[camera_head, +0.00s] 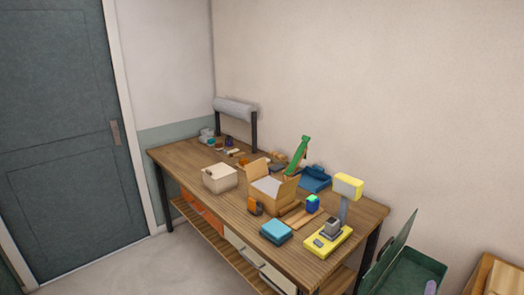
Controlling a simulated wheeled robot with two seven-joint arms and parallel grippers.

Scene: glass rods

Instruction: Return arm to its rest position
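Neither of my grippers nor any part of my arms shows in the head view. The wooden workbench (185,154) stands against the wall in the middle of the picture. An open cardboard box (262,197) sits on it, with a pale content inside. No glass rods can be made out at this size.
On the bench are a closed carton (220,178), a teal box (276,231), a yellow-based device (328,242), a blue tray (315,179) and a roll on a stand (235,107). A green open bin (408,272) stands right of the bench. The floor (130,270) at left is clear.

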